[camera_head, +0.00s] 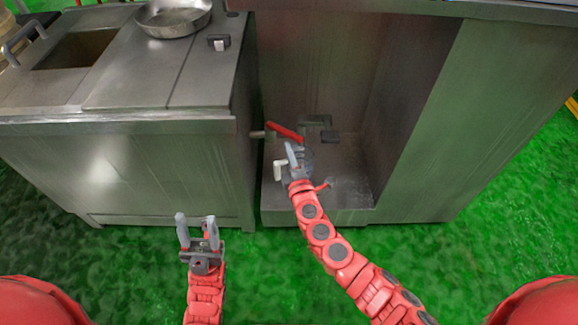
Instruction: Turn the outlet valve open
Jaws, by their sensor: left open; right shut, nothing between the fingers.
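A red valve handle (285,131) sits on a short pipe (258,134) that comes out of the right side of the left steel cabinet. The handle slants slightly down to the right. My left gripper (197,226) is open and empty, low in front of the left cabinet, well away from the valve.
The right steel cabinet (450,130) walls in the recess around my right gripper. The green floor (480,260) in front is clear.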

